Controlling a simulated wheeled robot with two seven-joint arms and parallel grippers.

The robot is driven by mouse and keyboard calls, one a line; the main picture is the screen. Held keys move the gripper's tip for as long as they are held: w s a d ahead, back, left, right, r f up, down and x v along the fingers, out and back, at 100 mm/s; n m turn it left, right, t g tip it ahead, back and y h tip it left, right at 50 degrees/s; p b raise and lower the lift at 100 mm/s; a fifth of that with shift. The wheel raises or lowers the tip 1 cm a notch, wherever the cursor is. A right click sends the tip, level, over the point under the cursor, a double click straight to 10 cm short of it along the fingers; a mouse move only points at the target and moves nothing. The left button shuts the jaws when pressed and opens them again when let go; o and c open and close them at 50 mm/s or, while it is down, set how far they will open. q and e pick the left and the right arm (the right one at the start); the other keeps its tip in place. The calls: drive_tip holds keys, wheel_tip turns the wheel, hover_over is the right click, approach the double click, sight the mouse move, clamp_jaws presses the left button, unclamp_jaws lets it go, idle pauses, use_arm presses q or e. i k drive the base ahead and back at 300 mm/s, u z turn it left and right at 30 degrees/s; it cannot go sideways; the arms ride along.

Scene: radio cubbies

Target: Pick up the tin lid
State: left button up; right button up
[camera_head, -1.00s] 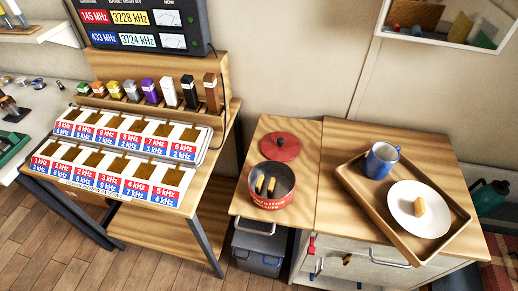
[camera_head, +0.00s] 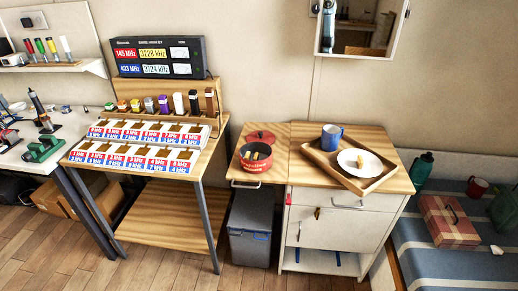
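The tin lid (camera_head: 261,136) is a red, round lid with a small knob. It lies flat on the wooden top (camera_head: 278,131) of the cabinet, close to the wall. The red tin (camera_head: 255,163) stands open just in front of it, with a few small brown pieces inside. The tin's rim comes very near the lid's front edge in the picture. Neither of my grippers shows in the head view.
Right of the tin, a wooden tray (camera_head: 375,182) holds a blue mug (camera_head: 331,137) and a white plate (camera_head: 352,164). To the left stands a desk with labelled cubbies (camera_head: 130,158) and a radio (camera_head: 158,58). A wall cabinet (camera_head: 386,43) hangs above right.

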sight(267, 137)
drive_tip(key=u, duration=0.7)
drive_tip(key=i, duration=1.3)
drive_tip(key=z, duration=0.5)
